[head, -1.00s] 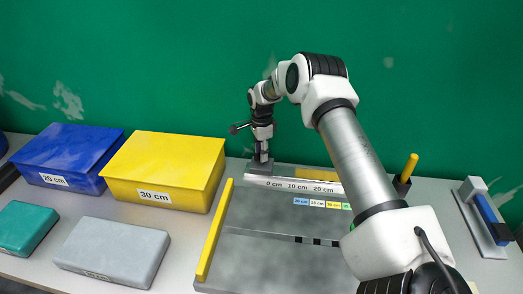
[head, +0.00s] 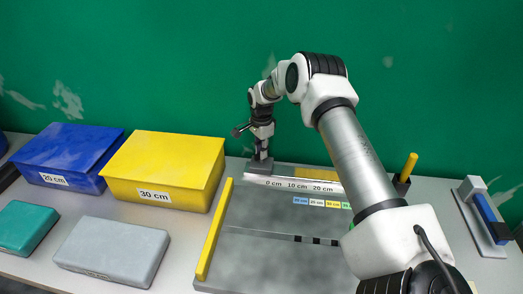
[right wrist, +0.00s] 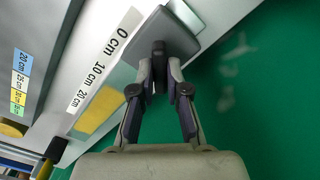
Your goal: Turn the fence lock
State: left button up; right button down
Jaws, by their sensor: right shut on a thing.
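The fence lock is a small dark lever (right wrist: 158,52) on a grey block (head: 257,168) at the left end of the fence, by the 0 cm mark. My right gripper (head: 261,157) stands over this block, pointing down. In the right wrist view its two fingers (right wrist: 160,82) are closed on the dark lever. The fence's white scale (head: 295,185) reads 0, 10 and 20 cm and runs right from the block. My right arm hides the scale's right end. My left gripper is not in view.
A yellow bar (head: 215,230) edges the grey table plate (head: 265,215) on its left. A yellow box (head: 165,165), blue box (head: 68,150) and grey case (head: 113,250) stand left. A yellow-handled lever (head: 409,166) and a blue-handled device (head: 487,212) are at right. The green wall is close behind.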

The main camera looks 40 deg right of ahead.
jog(key=n, duration=0.4)
jog(key=shift+n, duration=0.3)
jog(key=n, duration=0.4)
jog(key=shift+n, duration=0.4)
jog(key=c, duration=1.2)
grip_release()
jog(key=shift+o, duration=0.2)
notch_tip(320, 180, up, 12)
